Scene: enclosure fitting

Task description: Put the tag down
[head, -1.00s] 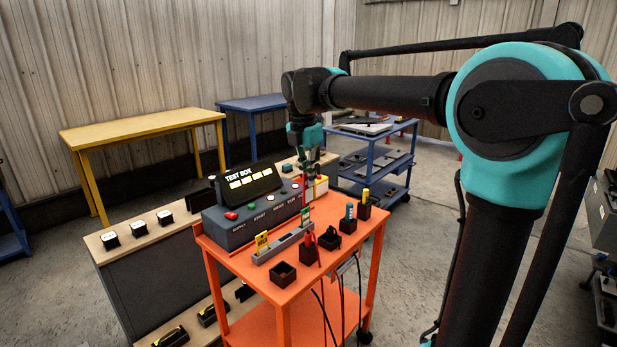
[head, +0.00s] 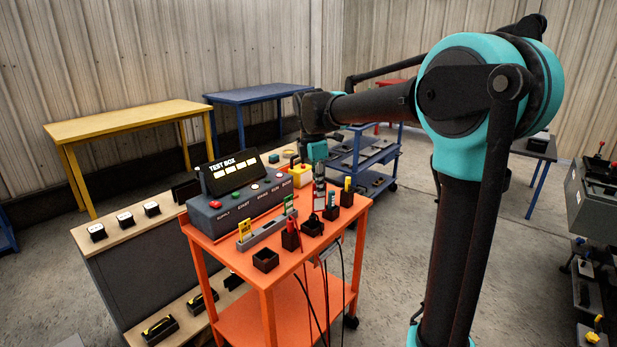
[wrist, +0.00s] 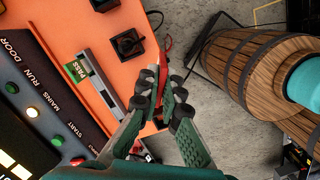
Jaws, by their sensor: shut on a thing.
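My gripper (head: 319,198) points down above the orange cart (head: 228,246), right of the test box (head: 240,195). In the wrist view its fingers (wrist: 160,98) are closed together on a thin thing, taken as the tag.
Black holders line the cart's front, including an empty one (head: 265,260) and one with a red probe (head: 290,234). Cables hang off the front edge. A wooden bench (head: 105,256) stands left; a blue trolley (head: 365,160) stands behind.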

